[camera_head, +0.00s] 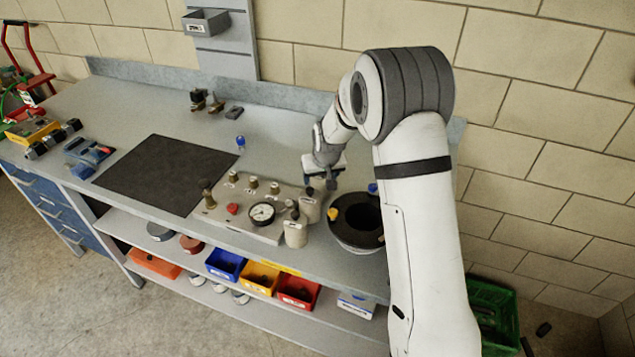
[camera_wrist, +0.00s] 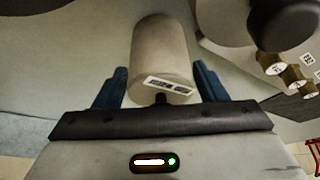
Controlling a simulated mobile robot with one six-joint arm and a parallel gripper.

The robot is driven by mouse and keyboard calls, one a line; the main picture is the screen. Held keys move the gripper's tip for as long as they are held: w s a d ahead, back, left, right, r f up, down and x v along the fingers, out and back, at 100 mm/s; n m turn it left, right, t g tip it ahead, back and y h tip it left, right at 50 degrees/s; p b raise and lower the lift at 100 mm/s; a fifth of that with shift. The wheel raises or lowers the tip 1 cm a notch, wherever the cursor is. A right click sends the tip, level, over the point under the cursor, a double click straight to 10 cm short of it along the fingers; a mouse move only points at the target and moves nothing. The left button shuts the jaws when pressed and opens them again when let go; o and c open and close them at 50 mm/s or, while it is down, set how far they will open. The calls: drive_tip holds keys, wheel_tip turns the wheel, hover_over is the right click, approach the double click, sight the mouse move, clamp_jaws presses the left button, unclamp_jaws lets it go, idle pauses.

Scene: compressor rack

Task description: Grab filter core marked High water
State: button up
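Two pale cylindrical filter cores with dark tops stand at the right end of the grey panel block: the rear core (camera_head: 309,208) and the front core (camera_head: 296,234). Their markings are too small to read. My gripper (camera_head: 318,181) is just above and behind the rear core. In the wrist view, one pale core (camera_wrist: 160,50) with a tilted white label lies between the blue fingers of my gripper (camera_wrist: 161,70). The label is not legible. The fingers are spread on either side, with narrow gaps showing. The core looks unheld.
A dark round bin (camera_head: 342,240) is close right of the cores. The pressure gauge (camera_head: 262,214) and brass valves (camera_head: 252,182) are to their left. A dark mat (camera_head: 165,172) covers the bench farther left. Coloured bins (camera_head: 262,277) sit on the shelf below.

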drive_tip(key=c, duration=0.9)
drive_tip(key=shift+r, duration=0.1)
